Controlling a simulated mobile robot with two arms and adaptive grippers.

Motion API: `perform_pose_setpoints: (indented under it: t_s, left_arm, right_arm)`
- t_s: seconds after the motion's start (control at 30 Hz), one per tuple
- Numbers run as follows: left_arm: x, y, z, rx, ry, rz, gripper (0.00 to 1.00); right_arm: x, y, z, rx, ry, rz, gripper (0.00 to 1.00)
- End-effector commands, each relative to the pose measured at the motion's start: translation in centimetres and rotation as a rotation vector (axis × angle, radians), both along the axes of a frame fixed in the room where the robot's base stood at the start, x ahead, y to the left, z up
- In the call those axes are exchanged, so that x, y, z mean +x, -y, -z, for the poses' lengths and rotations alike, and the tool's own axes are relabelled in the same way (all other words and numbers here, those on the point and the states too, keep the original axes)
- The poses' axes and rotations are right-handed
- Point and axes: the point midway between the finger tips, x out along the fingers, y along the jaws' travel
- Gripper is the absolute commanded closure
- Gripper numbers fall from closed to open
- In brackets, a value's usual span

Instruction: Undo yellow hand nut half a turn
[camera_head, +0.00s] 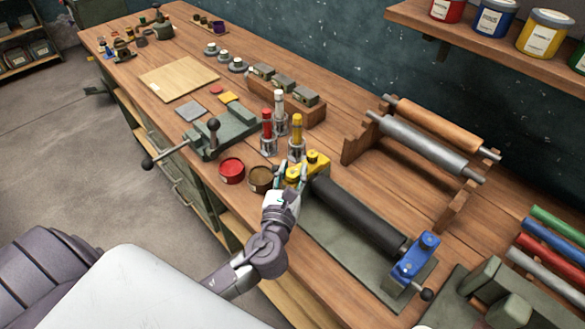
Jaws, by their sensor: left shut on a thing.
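The yellow hand nut (292,172) sits on the near side of a yellow end block (316,160). This block holds the left end of a black roller (358,215). My left gripper (290,181) reaches in from the front and is shut on the yellow hand nut. Its fingers hide part of the nut. A blue end block (414,258) with a dark ball handle holds the roller's right end. My right gripper is not in view.
A red tin (231,171) and a brown tin (261,179) stand close left of my gripper. Red, white and yellow-topped bottles (297,138) stand just behind. A green vise (222,132) is farther left. A rack with rollers (425,146) stands at right.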

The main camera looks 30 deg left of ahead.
Motion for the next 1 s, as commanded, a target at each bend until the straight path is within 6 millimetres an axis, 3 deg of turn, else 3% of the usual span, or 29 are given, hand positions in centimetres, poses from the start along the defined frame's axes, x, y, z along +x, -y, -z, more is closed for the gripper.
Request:
perform_pose_setpoints:
  t_s: [0.7,0.73,0.9,1.0]
  left_arm:
    - [-0.01,-0.01,-0.11,0.001,0.002,-0.098,1.00]
    - [0.00,-0.01,-0.11,0.001,0.002,-0.098,0.64]
    - [-0.01,0.00,-0.09,0.001,0.001,-0.097,0.39]
    - [-0.02,0.01,-0.08,0.001,0.001,-0.097,0.39]
  right_arm:
    - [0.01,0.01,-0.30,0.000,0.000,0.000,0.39]
    - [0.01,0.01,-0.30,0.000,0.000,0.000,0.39]
    - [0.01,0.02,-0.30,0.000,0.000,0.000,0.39]
    - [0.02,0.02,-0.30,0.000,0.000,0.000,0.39]
